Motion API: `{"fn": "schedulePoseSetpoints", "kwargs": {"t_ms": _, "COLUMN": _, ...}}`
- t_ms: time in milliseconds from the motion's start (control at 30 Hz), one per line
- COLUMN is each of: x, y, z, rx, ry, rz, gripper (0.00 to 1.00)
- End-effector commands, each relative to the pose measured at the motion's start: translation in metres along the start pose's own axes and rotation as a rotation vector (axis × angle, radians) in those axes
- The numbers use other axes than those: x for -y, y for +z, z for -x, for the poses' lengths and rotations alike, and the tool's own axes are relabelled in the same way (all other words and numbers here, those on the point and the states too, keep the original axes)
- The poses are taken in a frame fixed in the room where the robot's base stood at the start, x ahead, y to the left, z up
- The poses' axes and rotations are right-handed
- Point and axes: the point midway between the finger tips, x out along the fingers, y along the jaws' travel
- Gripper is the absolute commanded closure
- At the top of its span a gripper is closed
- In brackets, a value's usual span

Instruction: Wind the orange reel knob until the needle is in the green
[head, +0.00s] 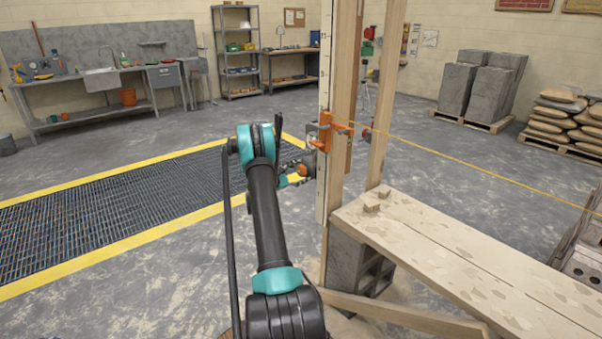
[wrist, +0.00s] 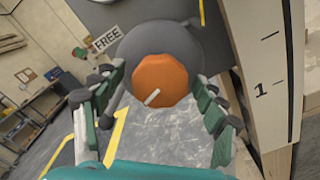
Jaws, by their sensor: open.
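In the wrist view, the orange reel knob (wrist: 160,80) faces me on a round grey reel body (wrist: 178,44). It is faceted and has a white line near its lower edge. My gripper (wrist: 161,106) is open, with one finger on each side of the knob; I cannot tell whether either finger touches it. A white "FREE" label (wrist: 107,38) shows at the upper left. In the head view, my gripper (head: 292,172) is at the wooden post, partly hidden by my arm, and the knob (head: 302,170) shows small there. No needle or green zone is clearly visible.
A marked wooden post (wrist: 268,80) stands close on the right of my gripper. An orange clamp (head: 325,131) on the post carries a yellow line (head: 470,165) running right. A plank bench (head: 440,255) stands at right. A floor grate (head: 120,205) lies left.

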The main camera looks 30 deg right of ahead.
Motion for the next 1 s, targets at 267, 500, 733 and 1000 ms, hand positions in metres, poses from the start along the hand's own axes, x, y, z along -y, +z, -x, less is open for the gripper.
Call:
{"fn": "schedulePoseSetpoints", "kwargs": {"t_ms": 267, "x": 0.0000, "y": -0.0001, "z": 0.0004, "rx": 0.000, "ry": 0.000, "rz": 0.000, "gripper": 0.48}}
{"fn": "schedulePoseSetpoints", "kwargs": {"t_ms": 500, "x": 0.0002, "y": -0.0001, "z": 0.0005, "rx": 0.000, "ry": 0.000, "rz": 0.000, "gripper": 0.78}}
{"fn": "schedulePoseSetpoints", "kwargs": {"t_ms": 733, "x": 0.0003, "y": -0.0001, "z": 0.0006, "rx": 0.000, "ry": -0.001, "rz": -0.079, "gripper": 0.79}}
{"fn": "schedulePoseSetpoints", "kwargs": {"t_ms": 1000, "x": 0.0002, "y": -0.0001, "z": 0.0007, "rx": -0.001, "ry": -0.002, "rz": -0.338, "gripper": 0.79}}
